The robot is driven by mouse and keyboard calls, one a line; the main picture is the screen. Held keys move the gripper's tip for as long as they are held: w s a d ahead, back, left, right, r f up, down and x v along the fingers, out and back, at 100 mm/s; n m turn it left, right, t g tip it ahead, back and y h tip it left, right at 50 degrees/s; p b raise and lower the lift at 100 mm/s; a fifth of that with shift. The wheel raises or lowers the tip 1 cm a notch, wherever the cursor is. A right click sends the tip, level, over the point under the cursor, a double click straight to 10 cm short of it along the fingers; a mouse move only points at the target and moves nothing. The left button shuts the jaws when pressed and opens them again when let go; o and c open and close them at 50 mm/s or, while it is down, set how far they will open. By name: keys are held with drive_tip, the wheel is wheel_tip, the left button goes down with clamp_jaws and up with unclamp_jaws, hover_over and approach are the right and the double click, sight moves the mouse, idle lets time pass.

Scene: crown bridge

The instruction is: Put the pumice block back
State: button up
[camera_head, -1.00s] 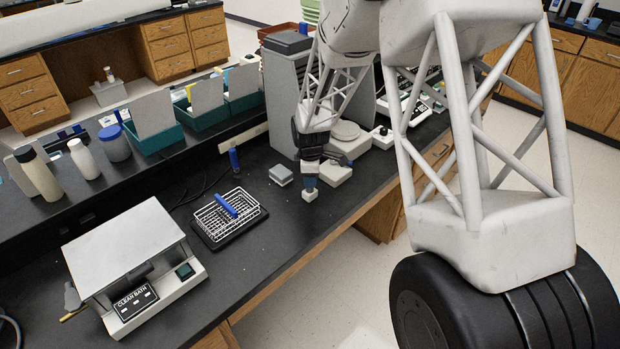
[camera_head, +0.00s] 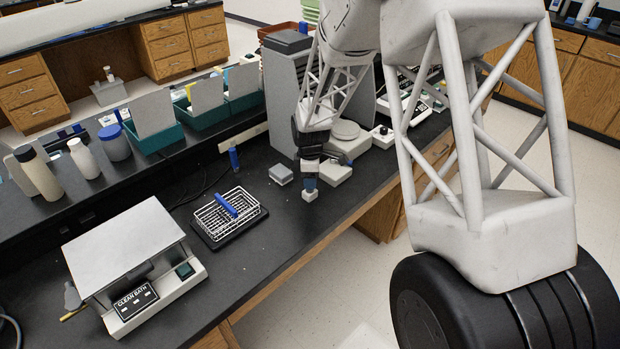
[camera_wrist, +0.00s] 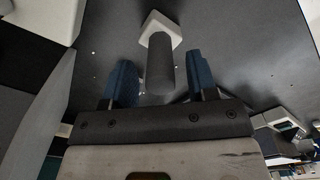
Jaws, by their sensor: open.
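My gripper (camera_wrist: 160,84) is open and points down at the bench, low over its front part. Its two blue fingers stand on either side of a dark grey post (camera_wrist: 160,65) with a white block (camera_wrist: 163,27) at its end; gaps show on both sides of the post. In the head view the gripper (camera_head: 309,184) is just above this white block (camera_head: 310,195), which is on the black bench top. The fingers hide the post there. A small light grey block (camera_head: 281,175) lies to the left of the gripper. I cannot tell which of the two is the pumice block.
A wire basket with a blue handle (camera_head: 225,206) sits left on a dark tray. The clean bath unit (camera_head: 130,265) is at the front left. A flat pale box (camera_head: 334,174) and a grey cabinet (camera_head: 283,100) stand close to the gripper. The bench between basket and gripper is clear.

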wheel_tip(320, 180, up, 12)
idle(0.6)
idle(0.8)
drive_tip(key=s+d+r+m+t, duration=0.1)
drive_tip(key=s+d+r+m, duration=0.5)
drive_tip(key=s, duration=0.4)
drive_tip(key=s+d+r+m, duration=0.3)
drive_tip(key=s+d+r, duration=0.3)
drive_tip(key=s+r, duration=0.35)
drive_tip(key=s+d+m, duration=0.3)
drive_tip(key=s+m, duration=0.1)
drive_tip(key=s, duration=0.7)
drive_tip(key=s+d+r+m+t, duration=0.1)
drive_tip(key=s+d+m, duration=0.2)
drive_tip(key=s, duration=0.8)
drive_tip(key=shift+s+d+m+t, duration=0.3)
drive_tip(key=shift+d+m, duration=0.1)
drive_tip(key=shift+m, duration=0.7)
